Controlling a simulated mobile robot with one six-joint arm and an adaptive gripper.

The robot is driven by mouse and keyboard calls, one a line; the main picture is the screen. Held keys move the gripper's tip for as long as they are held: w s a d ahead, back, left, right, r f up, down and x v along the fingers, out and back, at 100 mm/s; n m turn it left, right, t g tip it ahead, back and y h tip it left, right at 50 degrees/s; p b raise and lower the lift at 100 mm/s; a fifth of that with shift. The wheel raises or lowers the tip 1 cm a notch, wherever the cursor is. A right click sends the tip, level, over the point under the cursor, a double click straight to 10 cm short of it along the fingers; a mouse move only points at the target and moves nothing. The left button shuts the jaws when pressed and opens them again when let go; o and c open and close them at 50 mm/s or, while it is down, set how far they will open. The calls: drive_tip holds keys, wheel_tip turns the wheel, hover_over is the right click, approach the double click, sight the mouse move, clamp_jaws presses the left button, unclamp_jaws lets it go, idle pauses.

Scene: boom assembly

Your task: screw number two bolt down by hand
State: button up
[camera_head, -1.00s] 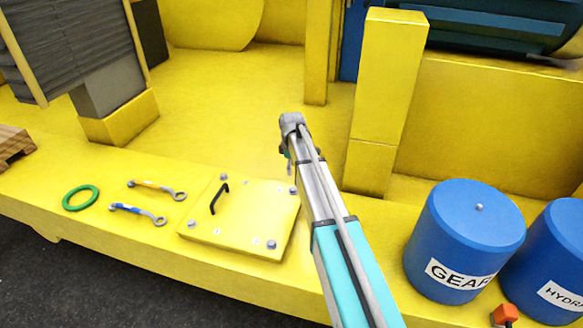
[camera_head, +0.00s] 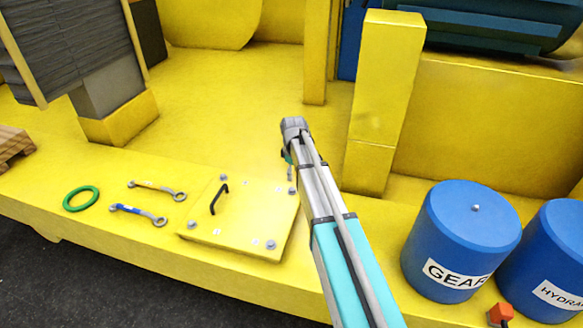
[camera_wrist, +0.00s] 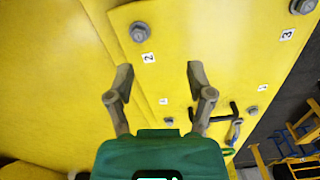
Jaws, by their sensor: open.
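The yellow cover plate (camera_head: 240,222) lies on the yellow deck, with a bolt at each corner. Number two bolt (camera_head: 292,190) is at its back right corner; in the wrist view it (camera_wrist: 140,33) sits beside the "2" label, its hex head standing on the plate. My gripper (camera_wrist: 160,74) is open and empty, its two fingers spread above the plate. In that picture the bolt lies beyond the fingertips, nearer the left finger, and is not between them. In the head view my arm hides most of the gripper.
Number three bolt (camera_wrist: 303,5) is at the neighbouring corner. A black handle (camera_head: 219,199) rises from the plate. Two wrenches (camera_head: 157,190) (camera_head: 138,214) and a green ring (camera_head: 81,198) lie left of it. A yellow post (camera_head: 385,100) and blue drums (camera_head: 461,240) stand right.

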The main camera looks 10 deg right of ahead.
drive_tip(key=s+f+m+b, duration=0.3)
drive_tip(key=s+f, duration=0.1)
drive_tip(key=s, duration=0.3)
drive_tip(key=s+f+m+b, duration=0.3)
drive_tip(key=s+f+b, duration=0.1)
drive_tip(key=s, duration=0.4)
drive_tip(key=s+f+m+b, duration=0.3)
drive_tip(key=s+b, duration=0.1)
drive_tip(key=s, duration=0.4)
drive_tip(key=shift+s+d+f+m, duration=0.15)
drive_tip(key=shift+d+f+m, duration=0.2)
drive_tip(key=shift+f+m, duration=0.05)
drive_tip(key=shift+s+f+m+b, duration=0.25)
drive_tip(key=shift+s+b, duration=0.05)
drive_tip(key=shift+s, duration=0.2)
drive_tip(key=shift+s+f+m+b, duration=0.2)
drive_tip(key=shift+s+m+b, duration=0.1)
drive_tip(key=shift+s, duration=0.15)
drive_tip(key=shift+s, duration=0.15)
